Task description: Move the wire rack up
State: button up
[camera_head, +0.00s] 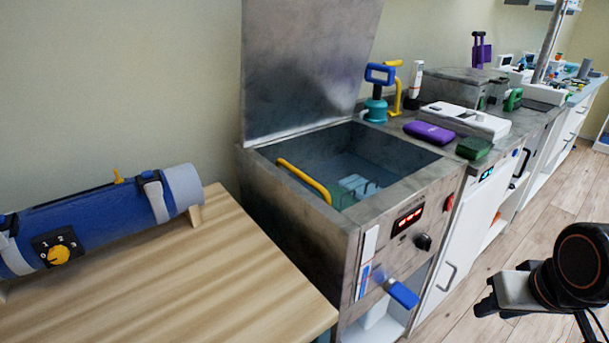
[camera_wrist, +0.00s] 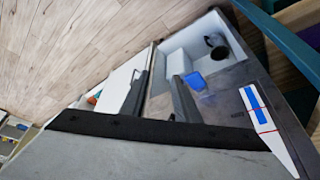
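The open metal tank (camera_head: 257,160) stands left of centre in the head view, its lid (camera_head: 305,70) raised against the wall. A yellow handle (camera_head: 303,180) lies along the tank's left inner side; it appears to belong to the wire rack, whose wires I cannot make out. Pale blue packs (camera_head: 358,187) sit low inside the tank. My gripper (camera_head: 488,305) is at the lower right, in front of the cabinets and well apart from the tank. In the wrist view, its two fingers (camera_wrist: 160,98) are apart with nothing between them.
A blue lever (camera_head: 403,294) sticks out of the tank's front, also seen in the wrist view (camera_wrist: 195,80). A wooden table (camera_head: 200,285) with a blue roll (camera_head: 95,215) stands left. The counter right of the tank holds a purple box (camera_head: 428,132). Floor (camera_head: 545,190) is clear.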

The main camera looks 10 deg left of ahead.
jog(key=shift+o, duration=0.3)
jog(key=w+a+r+n+y, duration=0.1)
jog(key=w+a+r+n, duration=0.1)
jog(key=w+a+r, duration=0.5)
jog(key=w+a+r+n+y, duration=0.1)
jog(key=w+a+r+n, duration=0.1)
jog(key=w+a+r, duration=0.5)
jog(key=w+a+r+n+g+y, duration=0.15)
jog(key=w+a+r, duration=0.25)
jog(key=a+r, duration=0.4)
jog(key=w+a+r+n+g+y, duration=0.1)
jog(key=w+a+r+n+g, duration=0.2)
jog(key=a+r, duration=0.6)
jog(key=shift+t, duration=0.75)
jog(key=x, duration=1.9)
jog(key=shift+w+a+f, duration=0.2)
jog(key=shift+a, duration=0.25)
jog(key=shift+c, duration=0.7)
grip_shut()
